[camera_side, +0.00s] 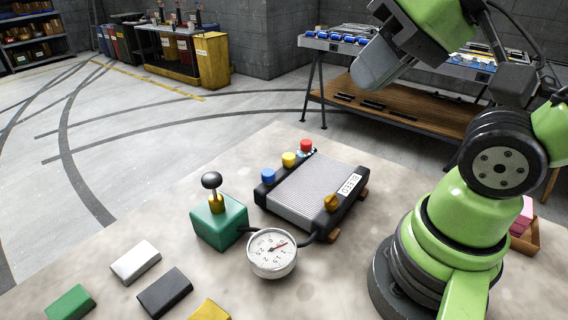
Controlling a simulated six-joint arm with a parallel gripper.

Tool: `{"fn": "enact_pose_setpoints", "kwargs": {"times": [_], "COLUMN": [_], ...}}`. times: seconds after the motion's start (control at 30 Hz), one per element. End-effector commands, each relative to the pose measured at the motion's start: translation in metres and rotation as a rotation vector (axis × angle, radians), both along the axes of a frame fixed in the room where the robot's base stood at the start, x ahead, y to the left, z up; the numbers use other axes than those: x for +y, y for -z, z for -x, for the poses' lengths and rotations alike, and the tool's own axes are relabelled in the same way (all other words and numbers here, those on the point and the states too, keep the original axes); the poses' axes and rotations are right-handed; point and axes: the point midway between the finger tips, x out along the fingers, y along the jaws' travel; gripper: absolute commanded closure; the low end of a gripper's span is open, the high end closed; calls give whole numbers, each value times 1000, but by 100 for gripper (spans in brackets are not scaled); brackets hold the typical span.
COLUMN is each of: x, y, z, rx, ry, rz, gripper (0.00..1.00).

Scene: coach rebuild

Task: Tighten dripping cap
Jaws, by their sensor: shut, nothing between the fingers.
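A dark unit with a ribbed grey top (308,195) sits on the bench. Along its back left edge stand a blue cap (268,176), a yellow cap (289,159) and a red cap (306,146). A small bluish-white patch (309,155) shows at the red cap's base; I cannot tell if it is liquid. An orange knob (331,202) sits beside a BLEED label (350,184). My gripper (362,78) is shut and empty, raised at the upper right of the caps and apart from them.
A green box with a black-knobbed lever (211,184) and a round gauge (271,253) stand at the unit's front left. White (135,262), dark grey (165,293), green (70,303) and yellow (210,311) blocks lie in front. A wooden tray (530,238) is at right.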

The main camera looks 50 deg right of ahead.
Motion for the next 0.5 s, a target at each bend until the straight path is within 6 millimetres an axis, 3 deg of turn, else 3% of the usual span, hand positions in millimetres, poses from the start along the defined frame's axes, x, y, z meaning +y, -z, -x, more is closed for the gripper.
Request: {"fn": "enact_pose_setpoints", "kwargs": {"times": [0.43, 0.5], "x": [0, 0], "y": [0, 0], "z": [0, 0], "rx": [0, 1], "ry": [0, -1], "rz": [0, 1], "gripper": [100, 86]}}
